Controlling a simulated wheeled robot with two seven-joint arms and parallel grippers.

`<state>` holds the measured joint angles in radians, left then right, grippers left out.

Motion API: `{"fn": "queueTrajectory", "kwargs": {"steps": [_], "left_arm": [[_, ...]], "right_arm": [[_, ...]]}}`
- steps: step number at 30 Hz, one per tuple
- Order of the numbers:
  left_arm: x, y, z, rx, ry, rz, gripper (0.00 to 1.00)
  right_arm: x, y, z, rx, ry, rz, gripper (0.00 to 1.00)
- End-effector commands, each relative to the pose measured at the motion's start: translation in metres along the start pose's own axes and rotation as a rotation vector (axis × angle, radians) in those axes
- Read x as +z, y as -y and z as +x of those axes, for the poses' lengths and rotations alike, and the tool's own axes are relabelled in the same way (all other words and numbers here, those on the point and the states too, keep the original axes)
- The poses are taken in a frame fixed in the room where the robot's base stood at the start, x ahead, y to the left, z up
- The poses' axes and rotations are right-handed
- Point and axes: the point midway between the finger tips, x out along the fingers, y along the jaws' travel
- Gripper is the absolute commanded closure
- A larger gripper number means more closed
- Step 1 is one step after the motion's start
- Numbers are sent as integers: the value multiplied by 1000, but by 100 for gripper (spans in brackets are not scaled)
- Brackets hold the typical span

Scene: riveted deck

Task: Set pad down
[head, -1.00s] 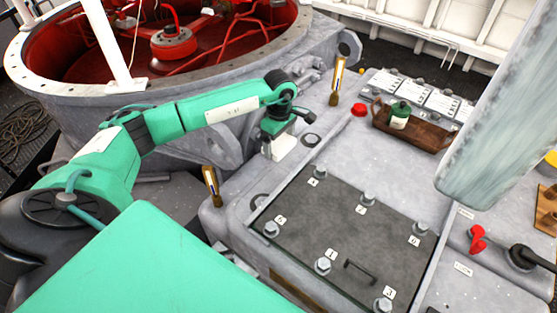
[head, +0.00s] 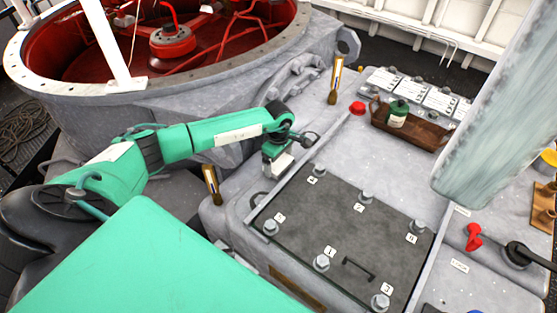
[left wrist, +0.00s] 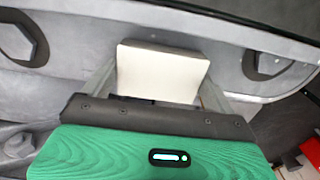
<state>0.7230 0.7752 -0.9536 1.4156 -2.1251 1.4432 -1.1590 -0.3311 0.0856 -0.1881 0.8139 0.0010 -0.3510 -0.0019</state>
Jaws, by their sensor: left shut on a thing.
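The pad is a small white block (head: 281,164), held in my left gripper (head: 278,153) in the head view. It is at the left edge of the grey housing, just beyond the far-left corner of the dark bolted cover plate (head: 345,232). In the left wrist view the pad (left wrist: 162,72) sits between the two fingers of my left gripper (left wrist: 165,80), with its pale face showing. The gripper is shut on it. I cannot tell whether the pad's underside touches the grey surface. My right gripper is not in view.
Brass-coloured posts (head: 335,82) (head: 211,184) stand near the gripper. A brown tray (head: 428,134) holds a green bottle (head: 397,112), with a red knob (head: 357,108) beside it. Numbered bolts ring the cover plate. A large pale shape (head: 495,120) hangs at right.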

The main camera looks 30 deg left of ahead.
Motion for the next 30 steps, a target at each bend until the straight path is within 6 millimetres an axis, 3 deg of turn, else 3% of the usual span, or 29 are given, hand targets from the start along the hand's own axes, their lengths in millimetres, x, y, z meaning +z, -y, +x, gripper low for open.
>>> {"fn": "queueTrajectory", "kwargs": {"steps": [3,4,6,17,23,30], "left_arm": [[0,0,4,0,0,0,32],[0,0,4,0,0,0,8],[0,0,3,0,0,0,0],[0,-1,-6,2,0,0,0],[-1,-1,-46,5,-2,1,0],[0,-1,-95,4,-1,0,0]], "right_arm": [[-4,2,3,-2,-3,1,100],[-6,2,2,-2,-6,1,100],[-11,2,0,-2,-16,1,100],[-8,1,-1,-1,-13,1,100],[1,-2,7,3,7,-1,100],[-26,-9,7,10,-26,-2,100]]}}
